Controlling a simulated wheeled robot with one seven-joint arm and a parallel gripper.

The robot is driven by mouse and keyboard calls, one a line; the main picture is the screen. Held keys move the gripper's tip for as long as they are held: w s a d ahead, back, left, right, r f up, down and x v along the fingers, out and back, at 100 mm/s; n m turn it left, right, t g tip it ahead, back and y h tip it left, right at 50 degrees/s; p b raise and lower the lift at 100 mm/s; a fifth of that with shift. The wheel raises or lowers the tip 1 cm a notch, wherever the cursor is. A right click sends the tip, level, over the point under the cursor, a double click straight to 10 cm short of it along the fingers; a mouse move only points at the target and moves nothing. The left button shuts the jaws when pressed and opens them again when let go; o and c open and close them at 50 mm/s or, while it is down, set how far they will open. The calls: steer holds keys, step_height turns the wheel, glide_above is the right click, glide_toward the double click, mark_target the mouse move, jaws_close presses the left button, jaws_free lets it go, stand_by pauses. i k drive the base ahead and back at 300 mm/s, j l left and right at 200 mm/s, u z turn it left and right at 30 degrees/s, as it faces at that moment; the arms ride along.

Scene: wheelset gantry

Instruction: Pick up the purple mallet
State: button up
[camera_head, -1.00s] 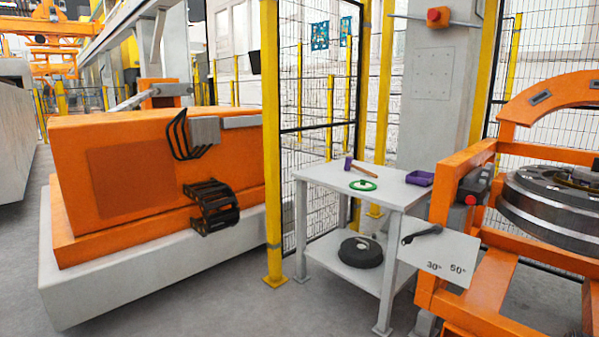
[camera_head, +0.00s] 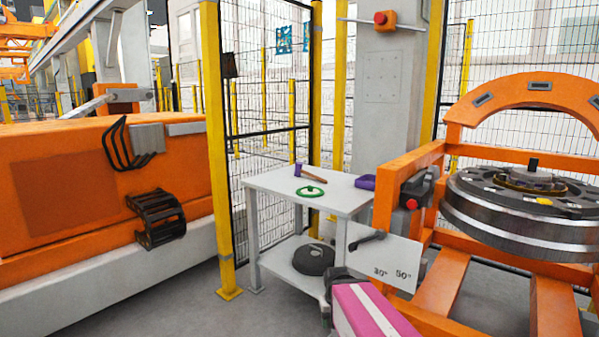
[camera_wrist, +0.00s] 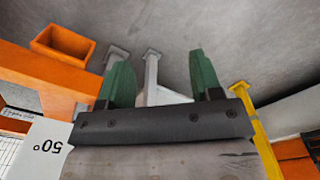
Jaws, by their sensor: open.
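The purple mallet (camera_head: 309,173) lies on the top of a white two-level table (camera_head: 262,180), with its purple head at the left and its brown handle pointing right. My gripper shows in the wrist view (camera_wrist: 162,85), its two green fingers apart with nothing between them. It points down toward the floor and the table's legs. In the head view the pink end of my arm is low at the bottom right, below and in front of the table, well apart from the mallet. The mallet is not in the wrist view.
A green ring-shaped object (camera_head: 311,191) and a purple tray (camera_head: 365,182) share the tabletop. A dark round part (camera_head: 314,259) lies on the lower shelf. A yellow post (camera_head: 219,150) and mesh fence stand left and behind. An orange frame (camera_head: 385,205) with a sign plate stands close right.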

mark_target(298, 170)
steer(key=i, duration=0.25)
steer(key=z, duration=1.85)
steer(key=u, duration=1.85)
steer(key=j+z, duration=0.1)
steer(key=z, duration=0.3)
steer(key=i+j+z, duration=0.1)
steer(key=j+z, duration=0.8)
steer(key=j, duration=0.2)
